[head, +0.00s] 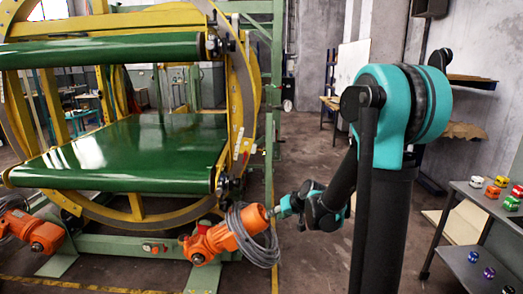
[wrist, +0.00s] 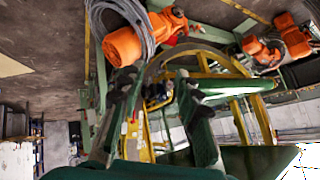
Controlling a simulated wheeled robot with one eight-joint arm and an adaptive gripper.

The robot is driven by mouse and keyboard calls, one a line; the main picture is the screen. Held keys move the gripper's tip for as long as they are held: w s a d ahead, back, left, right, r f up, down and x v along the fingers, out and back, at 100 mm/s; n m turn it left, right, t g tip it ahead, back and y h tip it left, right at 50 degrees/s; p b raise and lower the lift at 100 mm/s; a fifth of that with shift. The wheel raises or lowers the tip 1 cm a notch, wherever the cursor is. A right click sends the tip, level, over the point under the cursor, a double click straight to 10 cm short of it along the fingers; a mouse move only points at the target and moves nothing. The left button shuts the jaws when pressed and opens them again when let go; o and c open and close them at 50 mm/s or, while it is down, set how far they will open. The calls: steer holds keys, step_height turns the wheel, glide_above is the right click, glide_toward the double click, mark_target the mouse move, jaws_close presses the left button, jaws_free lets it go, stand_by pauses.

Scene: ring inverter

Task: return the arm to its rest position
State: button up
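My arm (head: 390,110), teal and black, rises at the right of the head view and bends down toward the middle. Its far end (head: 322,207) is low, close in the picture to an orange motor (head: 228,236) with a coil of grey cable. I cannot tell from this view whether they touch. In the wrist view my gripper (wrist: 157,88) has its two fingers spread apart, with nothing held between them. Beyond the fingers are the yellow and green frame of the machine and orange motors.
A ring inverter (head: 130,140) with green belts and a yellow ring fills the left.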

steer(key=s+d+f+g+h, duration=0.1)
steer(key=s+d, duration=0.3)
steer(key=s, duration=0.4)
steer(key=s+d+f+m+h, duration=0.1)
steer(key=s+d+h, duration=0.1)
steer(key=s+d, duration=0.3)
steer(key=s+d+f+m+g+h, duration=0.1)
steer(key=s+d, duration=0.3)
steer(key=s, duration=0.8)
steer(key=shift+s+d+f+g+h, duration=0.2)
steer(key=shift+s+f+g+h, duration=0.1)
steer(key=shift+f+h, duration=0.4)
steer(key=shift+d+r, duration=0.1)
